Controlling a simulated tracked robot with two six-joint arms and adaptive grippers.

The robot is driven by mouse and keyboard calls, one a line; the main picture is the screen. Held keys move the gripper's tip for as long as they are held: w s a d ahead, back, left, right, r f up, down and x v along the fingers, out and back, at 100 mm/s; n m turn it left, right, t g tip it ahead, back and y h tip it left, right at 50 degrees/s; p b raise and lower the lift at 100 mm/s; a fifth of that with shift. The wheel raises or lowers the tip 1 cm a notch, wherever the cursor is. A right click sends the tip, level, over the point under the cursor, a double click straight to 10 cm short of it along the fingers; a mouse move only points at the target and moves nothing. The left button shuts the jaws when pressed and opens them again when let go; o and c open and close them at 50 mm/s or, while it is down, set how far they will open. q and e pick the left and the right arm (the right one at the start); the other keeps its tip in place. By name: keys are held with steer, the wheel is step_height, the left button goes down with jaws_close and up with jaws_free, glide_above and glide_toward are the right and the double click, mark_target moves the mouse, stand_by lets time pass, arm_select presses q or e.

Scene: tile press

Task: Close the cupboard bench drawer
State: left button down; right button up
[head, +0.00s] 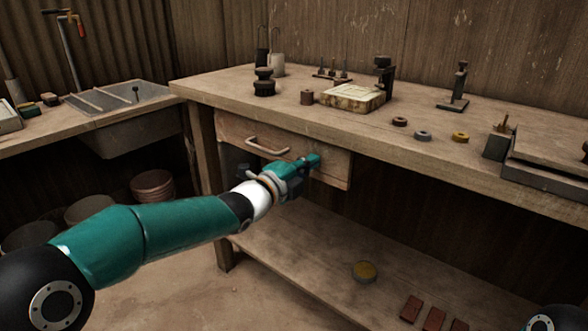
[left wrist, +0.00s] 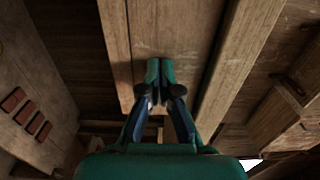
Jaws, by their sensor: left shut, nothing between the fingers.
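The wooden drawer front (head: 235,131) sits under the bench top, with a pale bar handle (head: 267,146) left of its middle. How far the drawer stands out is hard to tell. My left gripper (head: 314,160) is shut and empty, with its fingertips at the right part of the drawer front, right of the handle. In the left wrist view the closed fingertips (left wrist: 160,66) point at the drawer front's plank (left wrist: 170,28); I cannot tell whether they touch it. The gripper and wrist hide part of the drawer's lower edge. My right gripper is out of view.
The bench top (head: 300,104) above carries a stone block (head: 353,97), several rings and small tools. A sink (head: 125,100) stands at the left. Open floor lies in front.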

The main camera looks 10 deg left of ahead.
arm_select(q)
steer(key=v, duration=1.4)
steer(key=s+f+n+g+y, duration=0.2)
steer(key=f+n+g, duration=0.15)
steer(key=f, duration=1.35)
steer(key=s+f+n+g+y, duration=0.1)
steer(key=s+f+n+g, duration=0.3)
steer(key=f, duration=1.3)
steer(key=s+f+n+g+y, duration=0.1)
steer(key=s+f+n+g, duration=0.3)
steer(key=s+f+n, duration=0.6)
steer(key=s+f+n+g+y, duration=0.1)
steer(key=s+f+n+g, duration=0.2)
steer(key=s+f+n, duration=0.7)
step_height(320, 180, up, 40)
steer(key=s+m+p, duration=0.1)
steer(key=s+p, duration=0.1)
steer(key=p, duration=3.4)
steer(key=shift+a+f, duration=0.15)
steer(key=shift+f, duration=0.05)
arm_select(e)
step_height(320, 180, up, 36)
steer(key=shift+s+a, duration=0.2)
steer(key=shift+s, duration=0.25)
